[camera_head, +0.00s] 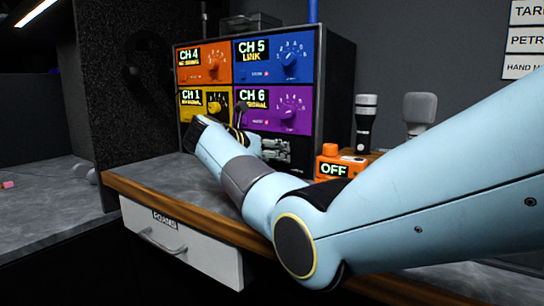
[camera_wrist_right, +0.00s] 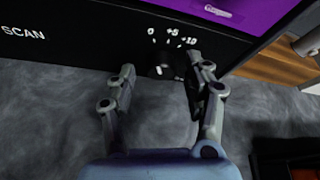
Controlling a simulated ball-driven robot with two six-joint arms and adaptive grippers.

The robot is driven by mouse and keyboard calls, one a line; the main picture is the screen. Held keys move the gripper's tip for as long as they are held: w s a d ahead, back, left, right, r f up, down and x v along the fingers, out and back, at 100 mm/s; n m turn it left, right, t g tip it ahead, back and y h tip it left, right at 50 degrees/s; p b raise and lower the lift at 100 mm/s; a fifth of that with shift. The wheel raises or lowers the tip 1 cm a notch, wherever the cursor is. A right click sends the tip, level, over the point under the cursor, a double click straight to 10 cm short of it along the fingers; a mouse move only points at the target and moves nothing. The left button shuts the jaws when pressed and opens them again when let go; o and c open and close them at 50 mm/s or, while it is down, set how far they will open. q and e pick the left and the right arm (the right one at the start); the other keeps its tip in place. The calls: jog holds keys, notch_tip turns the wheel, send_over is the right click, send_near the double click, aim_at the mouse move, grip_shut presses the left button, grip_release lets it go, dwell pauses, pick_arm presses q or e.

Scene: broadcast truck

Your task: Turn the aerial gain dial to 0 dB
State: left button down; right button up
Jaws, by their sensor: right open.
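The aerial gain dial (camera_wrist_right: 163,64) is a small dark knob on a black panel in the right wrist view. Its printed scale reads 0, +5 and +10 from left to right. A small pale mark shows low on the knob, but I cannot tell its pointer setting. My right gripper (camera_wrist_right: 162,74) is open, with one finger on each side of the dial. The right finger is close to the knob; contact is unclear. In the head view my right arm reaches the rack's lower part and hides the dial. My left gripper is not in view.
The rack has orange CH 4 (camera_head: 203,62), blue CH 5 (camera_head: 273,57), yellow CH 1 (camera_head: 192,100) and purple CH 6 (camera_head: 285,110) panels with knobs. The grey counter (camera_head: 165,180) is clear at left.

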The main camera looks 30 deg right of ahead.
jog(key=v, duration=1.2)
